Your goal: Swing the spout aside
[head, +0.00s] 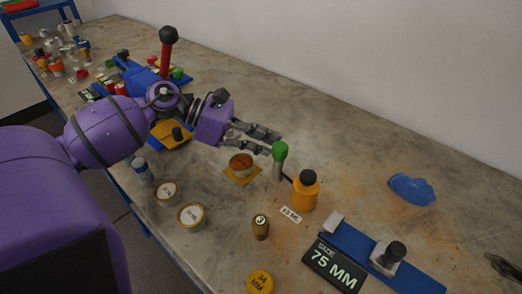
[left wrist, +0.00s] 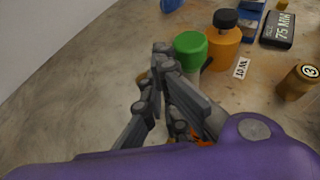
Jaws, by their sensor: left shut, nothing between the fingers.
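My left gripper (head: 268,142) is shut and empty, its fingertips just beside a green knob (head: 279,151) on a grey upright stem. In the left wrist view the shut fingers (left wrist: 163,55) lie beside the green knob (left wrist: 190,50); I cannot tell whether they touch. The stem stands next to an orange bottle (head: 304,195) with a black cap, which also shows in the left wrist view (left wrist: 222,48). I cannot make out clearly which part is the spout. A dark shape (head: 505,267) at the right edge may be my right gripper; its fingers are unclear.
A round vessel with orange contents (head: 240,161) stands on a yellow base below the left gripper. A brown numbered cylinder (head: 261,227), a "75 MM" block (head: 333,268) and a blue fixture (head: 355,245) are nearer. A blue crumpled cloth (head: 411,189) lies right, with bare table around it.

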